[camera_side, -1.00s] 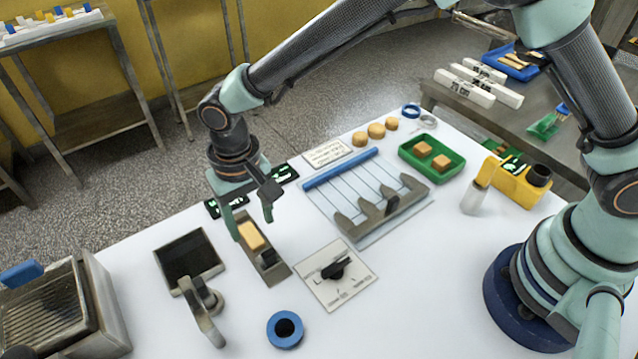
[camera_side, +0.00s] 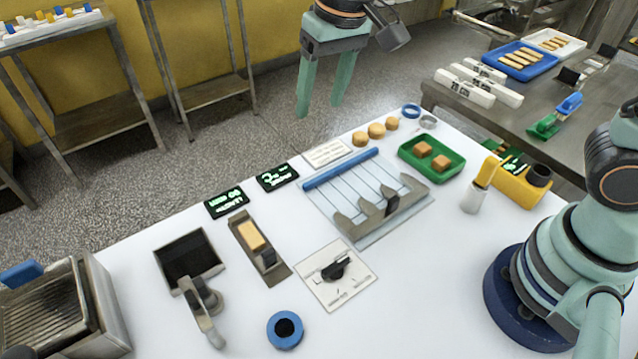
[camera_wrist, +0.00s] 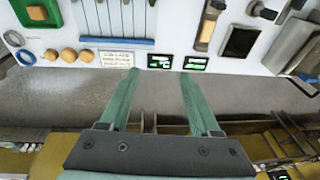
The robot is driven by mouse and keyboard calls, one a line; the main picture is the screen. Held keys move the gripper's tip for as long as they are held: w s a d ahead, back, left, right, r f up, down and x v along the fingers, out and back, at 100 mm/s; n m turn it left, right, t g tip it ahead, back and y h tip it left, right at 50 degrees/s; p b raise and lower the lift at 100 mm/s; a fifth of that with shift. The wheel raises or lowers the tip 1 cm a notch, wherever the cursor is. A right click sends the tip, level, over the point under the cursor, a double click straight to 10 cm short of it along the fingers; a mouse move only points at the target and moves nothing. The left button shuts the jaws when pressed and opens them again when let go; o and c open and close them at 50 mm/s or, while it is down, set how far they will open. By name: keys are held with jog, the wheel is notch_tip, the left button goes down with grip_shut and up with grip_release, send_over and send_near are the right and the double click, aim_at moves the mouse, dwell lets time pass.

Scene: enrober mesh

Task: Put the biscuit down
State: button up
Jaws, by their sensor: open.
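A tan rectangular biscuit (camera_side: 251,236) lies in a narrow metal holder (camera_side: 275,272) on the white table. It also shows, small, in the wrist view as a biscuit (camera_wrist: 207,31) near the top. My gripper (camera_side: 321,109) is raised well above the table's far edge, away from the holder. Its two green fingers point down, spread apart, with nothing between them. In the wrist view my gripper (camera_wrist: 158,78) is also open and empty.
A wire frame with a blue bar (camera_side: 341,168) lies right of the holder. A dial plate (camera_side: 340,285), a dark square pan (camera_side: 188,257) and a blue ring (camera_side: 285,330) are nearby. Round biscuits (camera_side: 376,131) and a green tray (camera_side: 456,160) are farther right.

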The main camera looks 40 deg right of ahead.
jog(key=s+d+r+t, duration=0.1)
jog(key=s+d, duration=0.3)
jog(key=d, duration=0.4)
jog(key=s+d+r+t, duration=0.1)
jog(key=s+d+t, duration=0.1)
jog(key=s+d, duration=0.3)
jog(key=d, duration=0.3)
jog(key=shift+d+r+t+h, duration=0.2)
jog(key=shift+d+t+h, duration=0.1)
jog(key=shift+d+h, duration=0.1)
